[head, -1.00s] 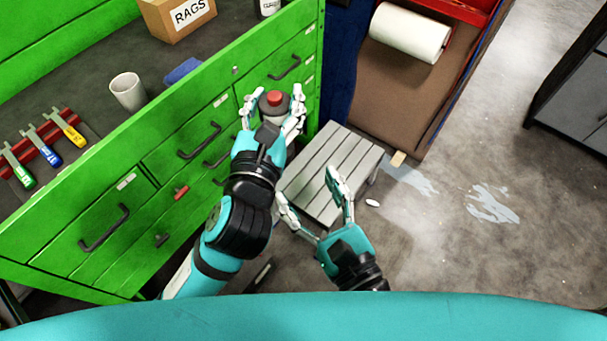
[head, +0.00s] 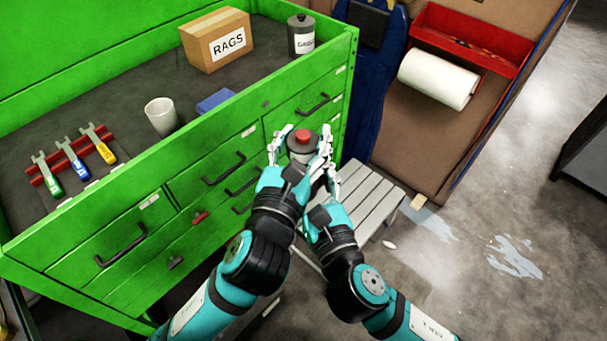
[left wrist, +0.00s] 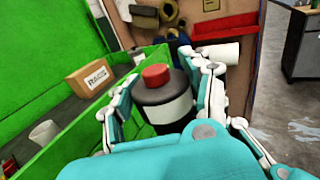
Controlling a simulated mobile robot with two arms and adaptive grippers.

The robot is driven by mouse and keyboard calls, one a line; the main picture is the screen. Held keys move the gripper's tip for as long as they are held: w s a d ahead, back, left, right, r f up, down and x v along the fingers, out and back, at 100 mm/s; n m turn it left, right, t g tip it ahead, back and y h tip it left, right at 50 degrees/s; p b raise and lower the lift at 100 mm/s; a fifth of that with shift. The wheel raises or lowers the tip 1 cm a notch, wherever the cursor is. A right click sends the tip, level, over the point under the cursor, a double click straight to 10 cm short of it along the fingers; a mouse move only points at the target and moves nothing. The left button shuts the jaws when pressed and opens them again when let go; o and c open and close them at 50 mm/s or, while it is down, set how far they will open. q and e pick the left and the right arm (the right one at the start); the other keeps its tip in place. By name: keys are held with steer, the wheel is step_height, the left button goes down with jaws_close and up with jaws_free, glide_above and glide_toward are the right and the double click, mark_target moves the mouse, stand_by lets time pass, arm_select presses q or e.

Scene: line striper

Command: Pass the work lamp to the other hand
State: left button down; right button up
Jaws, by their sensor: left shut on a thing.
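The work lamp, a dark cylinder with a pale band and a red top (head: 303,148), stands upright in my left gripper (head: 304,142). The left fingers close on its two sides. In the left wrist view the lamp (left wrist: 163,97) sits between the left fingers (left wrist: 160,90), red top up. My right gripper (head: 328,185) is just below and to the right of the left one, close against it. Its fingers are partly hidden and overlap the left gripper's right finger, so I cannot tell its opening or whether it touches the lamp.
The green drawer cabinet (head: 130,205) is close on the left, with a mug (head: 161,115), a rags box (head: 217,40) and a dark canister (head: 301,35) on top. A grey slatted step (head: 372,200) stands below the grippers. Open floor (head: 480,225) lies to the right.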

arm_select(q)
steer(key=shift+r, duration=0.1)
arm_select(e)
steer(key=shift+s+a, duration=0.1)
jaws_close()
arm_select(q)
steer(key=c, duration=0.9)
jaws_free()
steer(key=shift+d, duration=0.1)
steer(key=o, duration=0.5)
steer(key=shift+o, duration=0.2)
